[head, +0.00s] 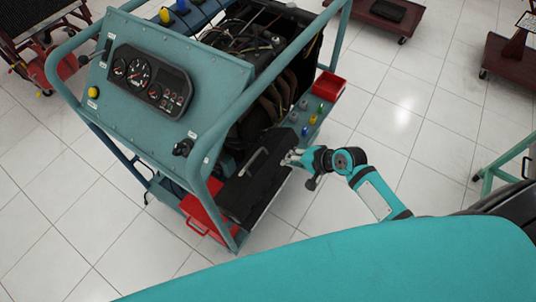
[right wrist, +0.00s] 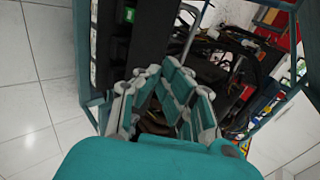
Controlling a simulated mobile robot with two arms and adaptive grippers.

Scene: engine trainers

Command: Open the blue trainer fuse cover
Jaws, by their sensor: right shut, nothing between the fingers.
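The blue trainer (head: 215,75) is a teal-framed engine stand with a gauge panel. A black box-like part with a handle (head: 248,190) sits low at its near right corner; it looks like the fuse cover, but I cannot tell whether it is open. My right gripper (head: 289,158) is shut and empty at the upper right end of this black part; contact is unclear. In the right wrist view, my right gripper's fingers (right wrist: 172,68) come together in front of a dark panel (right wrist: 150,35) with a green label beside it. My left gripper is not in view.
Coloured caps (head: 313,119) stand on the side shelf. Other trolleys (head: 395,12) stand behind. The tiled floor (head: 410,115) to the right is mostly clear.

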